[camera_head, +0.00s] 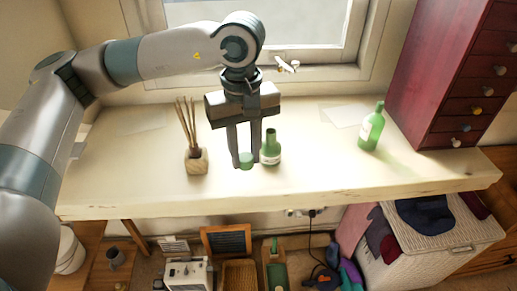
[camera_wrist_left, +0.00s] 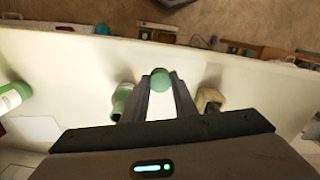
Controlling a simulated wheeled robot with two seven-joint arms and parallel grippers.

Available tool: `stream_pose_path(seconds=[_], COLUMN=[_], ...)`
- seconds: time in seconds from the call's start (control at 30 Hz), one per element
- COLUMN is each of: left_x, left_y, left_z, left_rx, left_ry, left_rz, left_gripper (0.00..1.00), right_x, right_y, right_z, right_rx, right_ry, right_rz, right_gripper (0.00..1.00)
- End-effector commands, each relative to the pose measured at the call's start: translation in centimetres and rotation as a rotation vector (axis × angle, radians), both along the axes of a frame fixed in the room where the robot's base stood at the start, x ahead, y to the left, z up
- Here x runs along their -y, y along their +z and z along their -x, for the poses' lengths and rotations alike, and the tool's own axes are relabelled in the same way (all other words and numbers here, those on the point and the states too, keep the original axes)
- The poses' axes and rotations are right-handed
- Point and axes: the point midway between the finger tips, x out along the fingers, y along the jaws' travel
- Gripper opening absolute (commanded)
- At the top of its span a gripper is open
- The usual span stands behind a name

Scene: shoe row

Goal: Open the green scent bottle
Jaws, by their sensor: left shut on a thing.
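My left gripper (camera_head: 243,163) reaches down over the shelf top, its fingers shut on a small round green cap (camera_head: 246,160). The cap also shows between the fingertips in the left wrist view (camera_wrist_left: 160,79). Just right of the fingers in the head view, a green scent bottle (camera_head: 270,152) with a pale label stands upright. Its neck looks uncovered, and the cap is apart from it, beside it. That bottle also shows left of the fingers in the left wrist view (camera_wrist_left: 121,102). I cannot tell whether the cap touches the shelf. My right gripper is not in view.
A reed holder with sticks (camera_head: 197,161) stands left of my gripper. A second green bottle (camera_head: 371,130) stands farther right, near a red drawer cabinet (camera_head: 440,75). The pale shelf top (camera_head: 320,165) is clear between the bottles and along its front edge.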

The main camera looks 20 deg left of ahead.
Motion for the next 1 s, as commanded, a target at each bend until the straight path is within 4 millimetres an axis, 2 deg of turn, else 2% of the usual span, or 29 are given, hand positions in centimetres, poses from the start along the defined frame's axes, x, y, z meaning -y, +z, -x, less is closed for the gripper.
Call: stream_pose_path(seconds=[0.03, 0.2, 0.4, 0.6, 0.87, 0.9, 0.97, 1.0], left_x=[-0.5, -1.9, -2.8, -3.2, -3.3, -3.2, -3.2, -3.2], left_y=[-0.3, -0.8, -1.2, -1.3, -1.3, -1.3, -1.3, -1.3], left_z=[0.2, 0.9, 1.4, 1.6, 1.6, 1.6, 1.6, 1.6], left_rx=[0.0, -0.001, -0.002, -0.003, -0.003, -0.003, -0.003, -0.003], left_ry=[-0.08, -0.36, -0.58, -0.673, -0.682, -0.682, -0.681, -0.681], left_rz=[-0.001, -0.001, -0.001, -0.001, -0.001, -0.001, -0.001, -0.001], left_gripper=[0.0, 0.0, 0.0, 0.0, 0.0, 0.0, 0.0, 0.0], right_x=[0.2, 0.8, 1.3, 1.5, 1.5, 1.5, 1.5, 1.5], right_y=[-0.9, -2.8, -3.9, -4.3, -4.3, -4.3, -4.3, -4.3], right_z=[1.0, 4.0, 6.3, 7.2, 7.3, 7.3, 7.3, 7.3], right_rx=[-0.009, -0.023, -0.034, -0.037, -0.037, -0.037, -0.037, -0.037], right_ry=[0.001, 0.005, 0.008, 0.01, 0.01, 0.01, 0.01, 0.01], right_rz=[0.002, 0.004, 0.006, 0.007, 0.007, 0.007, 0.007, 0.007], right_gripper=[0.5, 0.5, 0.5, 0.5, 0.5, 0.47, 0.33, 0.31])
